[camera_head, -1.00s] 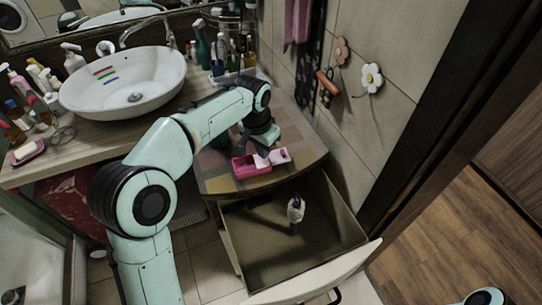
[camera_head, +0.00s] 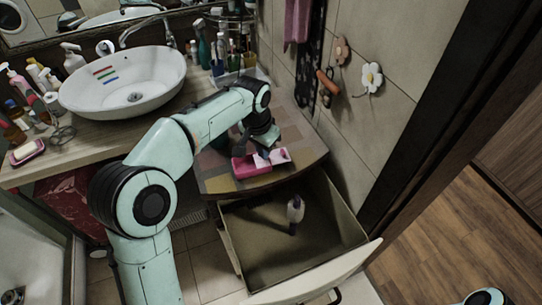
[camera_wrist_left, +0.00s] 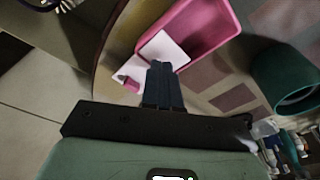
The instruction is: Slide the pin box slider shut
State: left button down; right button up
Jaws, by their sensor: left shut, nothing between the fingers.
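The pin box (camera_head: 247,166) is a pink open box on the wooden counter above the open drawer, with a pale pink slider (camera_head: 279,156) at its right end. In the left wrist view the box (camera_wrist_left: 205,25) lies at the top, with the whitish slider (camera_wrist_left: 166,50) at its near end. My left gripper (camera_head: 266,154) is shut and empty, its fingertips at the slider. The left wrist view shows the shut fingers (camera_wrist_left: 160,75) over or against the slider; contact is hard to tell. The fingers hide part of the slider. My right gripper is not in view.
A white sink (camera_head: 125,80) and several bottles stand to the left and behind. A green cup (camera_wrist_left: 285,80) stands near the box. The tiled wall (camera_head: 345,150) is close on the right.

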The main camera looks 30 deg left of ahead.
pick_arm(q)
jog(key=shift+f, duration=0.55)
jog(key=shift+s+a+b, duration=0.2)
jog(key=shift+a+b, duration=0.05)
jog(key=shift+b, duration=0.05)
jog(key=shift+s+a, duration=0.2)
jog(key=shift+s, duration=0.05)
dwell(0.3)
jog(key=shift+s+a, duration=0.1)
jog(key=shift+a, duration=0.05)
jog(key=shift+s+a, duration=0.3)
dwell(0.3)
jog(key=shift+s+a, duration=0.1)
dwell(0.4)
jog(key=shift+s+a+f+b, duration=0.1)
jog(key=shift+s+a+b, duration=0.2)
jog(key=shift+s+b, duration=0.05)
dwell(0.3)
